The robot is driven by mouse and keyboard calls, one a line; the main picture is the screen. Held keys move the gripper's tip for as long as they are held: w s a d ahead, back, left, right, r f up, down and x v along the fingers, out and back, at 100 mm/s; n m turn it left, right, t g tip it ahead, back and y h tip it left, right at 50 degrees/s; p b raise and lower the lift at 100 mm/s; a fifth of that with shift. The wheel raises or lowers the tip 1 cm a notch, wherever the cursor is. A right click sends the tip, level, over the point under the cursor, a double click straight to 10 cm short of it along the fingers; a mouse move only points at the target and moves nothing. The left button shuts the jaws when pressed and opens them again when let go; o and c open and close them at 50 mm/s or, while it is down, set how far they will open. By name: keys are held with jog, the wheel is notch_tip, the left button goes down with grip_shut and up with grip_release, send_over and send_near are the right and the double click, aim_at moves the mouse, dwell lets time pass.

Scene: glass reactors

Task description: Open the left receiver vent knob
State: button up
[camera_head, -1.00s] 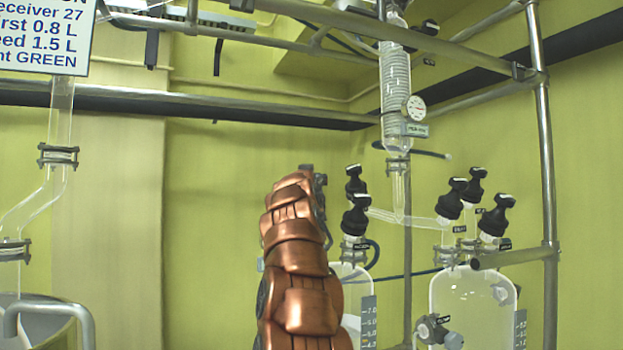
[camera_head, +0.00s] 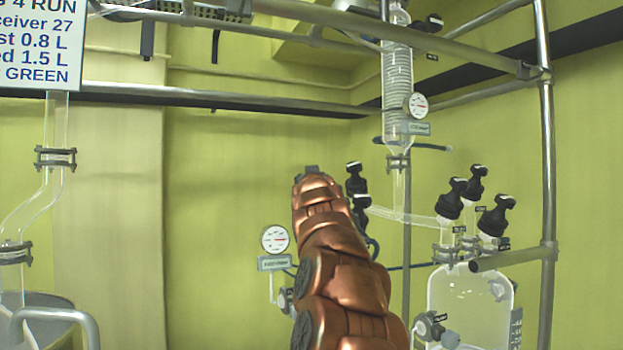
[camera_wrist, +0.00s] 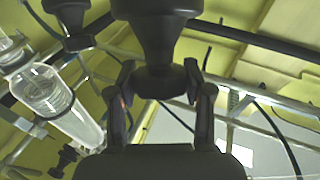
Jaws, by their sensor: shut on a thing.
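In the wrist view a black knob (camera_wrist: 158,32) fills the top middle, its narrower end between the two fingers of my gripper (camera_wrist: 160,80). The fingers are shut on it from both sides. No label shows on this knob. In the head view my copper-coloured arm reaches up in front of the left receiver and hides its glass. Two black knobs show just right of the arm: an upper one (camera_head: 356,179) and a lower one (camera_head: 361,208) partly covered by the arm. My gripper's fingers are hidden there.
The right receiver (camera_head: 470,300) stands at the lower right with several black knobs on top, one being a tilted knob (camera_head: 496,214). A coil condenser (camera_head: 397,85) hangs above. A round gauge (camera_head: 274,239) is left of my arm. Metal rails (camera_head: 547,180) frame the right side.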

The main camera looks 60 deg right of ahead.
jog(key=shift+f, duration=0.15)
jog(key=o, duration=1.2)
jog(key=shift+c, duration=0.2)
jog(key=shift+s+a, duration=0.1)
jog(key=shift+s, duration=0.05)
jog(key=shift+s+a, duration=0.3)
jog(key=shift+a, duration=0.05)
jog(key=v, duration=1.1)
jog(key=shift+w, duration=0.1)
